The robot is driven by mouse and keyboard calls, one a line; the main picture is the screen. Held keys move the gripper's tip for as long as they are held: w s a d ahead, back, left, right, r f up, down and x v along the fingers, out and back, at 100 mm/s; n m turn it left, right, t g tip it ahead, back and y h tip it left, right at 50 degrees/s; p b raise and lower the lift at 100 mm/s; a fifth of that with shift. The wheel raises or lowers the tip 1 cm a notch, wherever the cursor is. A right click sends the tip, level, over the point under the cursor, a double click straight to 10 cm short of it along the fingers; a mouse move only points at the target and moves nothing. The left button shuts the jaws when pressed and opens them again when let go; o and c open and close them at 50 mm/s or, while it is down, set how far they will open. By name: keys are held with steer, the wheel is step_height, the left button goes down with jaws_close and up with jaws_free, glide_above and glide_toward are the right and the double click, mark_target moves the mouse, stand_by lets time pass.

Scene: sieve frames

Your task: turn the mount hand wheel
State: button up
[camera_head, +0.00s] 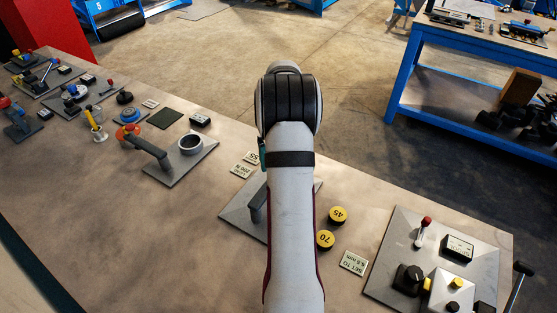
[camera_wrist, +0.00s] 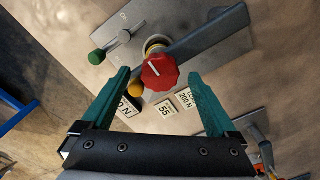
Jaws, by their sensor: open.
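In the wrist view a red lobed knob (camera_wrist: 158,68) with a white line, which looks like the hand wheel, sits at the grey mount plate (camera_wrist: 186,20). My gripper (camera_wrist: 159,77) is open, with one teal finger to the left of the knob and one to the right. Gaps show between the knob and both fingers, and nothing is held. Whether the fingertips are level with the knob in depth, I cannot tell. In the head view my arm hides the knob and nearly all of my gripper; the grey plate (camera_head: 237,212) shows partly beside the arm.
A green-knobbed lever (camera_wrist: 97,57) and a yellow knob (camera_wrist: 135,88) lie near the left finger. A grey bar (camera_wrist: 210,36) runs past the red knob. In the head view, two yellow discs (camera_head: 338,215) (camera_head: 325,240) and a control panel (camera_head: 398,250) stand right of my arm.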

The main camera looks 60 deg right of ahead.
steer(key=shift+f, duration=0.4)
steer(key=c, duration=1.4)
steer(key=shift+m, duration=0.3)
